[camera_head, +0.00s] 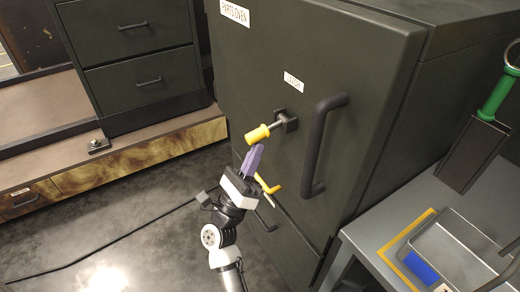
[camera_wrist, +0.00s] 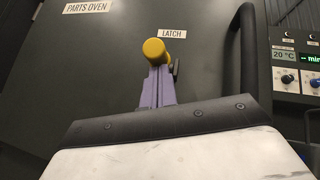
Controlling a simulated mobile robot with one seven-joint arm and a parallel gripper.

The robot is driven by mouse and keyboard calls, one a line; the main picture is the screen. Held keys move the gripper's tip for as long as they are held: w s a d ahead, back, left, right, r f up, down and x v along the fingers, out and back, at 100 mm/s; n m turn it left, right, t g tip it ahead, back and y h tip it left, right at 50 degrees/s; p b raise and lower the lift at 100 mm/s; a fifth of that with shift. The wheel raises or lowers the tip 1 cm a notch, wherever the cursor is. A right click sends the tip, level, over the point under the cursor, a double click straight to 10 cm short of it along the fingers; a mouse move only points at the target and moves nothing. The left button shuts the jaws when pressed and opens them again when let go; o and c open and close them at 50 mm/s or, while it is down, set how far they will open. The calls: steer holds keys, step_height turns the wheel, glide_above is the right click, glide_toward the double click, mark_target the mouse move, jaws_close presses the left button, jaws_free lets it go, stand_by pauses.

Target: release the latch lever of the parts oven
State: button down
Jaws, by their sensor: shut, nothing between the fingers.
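The parts oven (camera_head: 370,60) has a dark door marked "PARTS OVEN"; the door looks closed. Its latch lever (camera_head: 262,132) has a yellow knob on a metal rod and points left and slightly down from a dark mount, under a "LATCH" label (camera_head: 293,81). The knob also shows in the wrist view (camera_wrist: 155,50). My gripper (camera_head: 254,150) has purple fingers, shut and empty, with the tips just below the knob. In the wrist view the fingers (camera_wrist: 157,75) reach up to the knob; I cannot tell whether they touch it.
A black door handle (camera_head: 322,145) stands out right of the latch. Below is a yellow hooked part (camera_head: 267,184), partly behind my gripper. A grey table (camera_head: 385,225) with a metal tray (camera_head: 455,248) is at right. Drawers (camera_head: 135,50) stand at left. A control panel (camera_wrist: 299,65) is at right.

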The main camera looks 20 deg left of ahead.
mark_target(249, 142)
steer(key=r+m+g+p, duration=0.1)
steer(key=p, duration=0.1)
steer(key=r+m+g+p, duration=0.1)
steer(key=r+g+p, duration=0.1)
steer(key=s+r+g+h+p, duration=0.1)
steer(key=g+p, duration=0.1)
steer(key=shift+a+r+m, duration=0.3)
steer(key=shift+a+m, duration=0.1)
steer(key=shift+r+p, duration=0.4)
steer(key=shift+r, duration=0.35)
